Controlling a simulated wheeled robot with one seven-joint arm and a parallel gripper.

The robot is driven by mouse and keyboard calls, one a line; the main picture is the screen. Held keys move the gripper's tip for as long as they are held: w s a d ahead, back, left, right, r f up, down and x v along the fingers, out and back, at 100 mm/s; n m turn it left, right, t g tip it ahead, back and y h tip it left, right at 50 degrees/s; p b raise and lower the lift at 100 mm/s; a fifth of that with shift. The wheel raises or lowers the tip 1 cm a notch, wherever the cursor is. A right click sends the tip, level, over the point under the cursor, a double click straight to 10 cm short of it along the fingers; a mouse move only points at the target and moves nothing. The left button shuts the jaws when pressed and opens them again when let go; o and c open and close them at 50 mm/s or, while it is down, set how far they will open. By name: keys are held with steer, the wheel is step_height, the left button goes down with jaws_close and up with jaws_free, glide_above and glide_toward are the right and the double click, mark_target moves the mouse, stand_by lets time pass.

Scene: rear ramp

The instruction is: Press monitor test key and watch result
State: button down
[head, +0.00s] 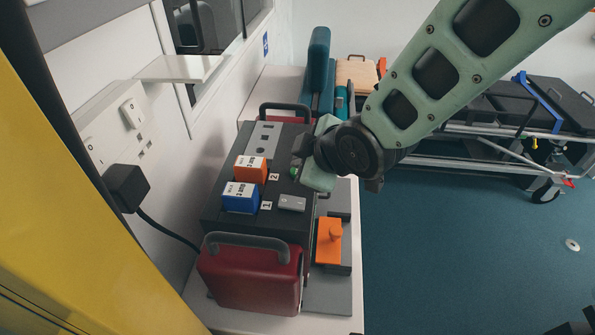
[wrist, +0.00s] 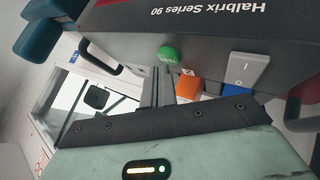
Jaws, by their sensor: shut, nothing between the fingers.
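The monitor (head: 225,215) is a dark grey box with red ends and carry handles, standing on a white counter. In the wrist view its face (wrist: 215,25) reads "Halbrix Series 90", upside down. The round green test key (wrist: 170,55) stands out from that face; a bit of green also shows beside my gripper in the head view (head: 294,171). My gripper (wrist: 158,72) is shut and empty, its fingertips close beside the key. I cannot tell whether they touch it. An orange battery (head: 250,169) sits at slot 2 and a blue one (head: 240,198) at slot 1. No result is readable.
A grey rocker switch (wrist: 247,70) is near the key. An orange knobbed piece (head: 328,240) sits on a grey plate right of the monitor. A black plug (head: 126,187) with a cable is in the left wall.

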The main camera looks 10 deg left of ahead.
steer(key=shift+f+b, duration=0.35)
steer(key=shift+f, duration=0.1)
stand_by(0.6)
steer(key=shift+r, duration=0.1)
steer(key=shift+r+p, duration=0.5)
steer(key=shift+r, duration=0.2)
steer(key=shift+r+p, duration=1.75)
steer(key=shift+r, duration=0.85)
steer(key=shift+f, duration=0.1)
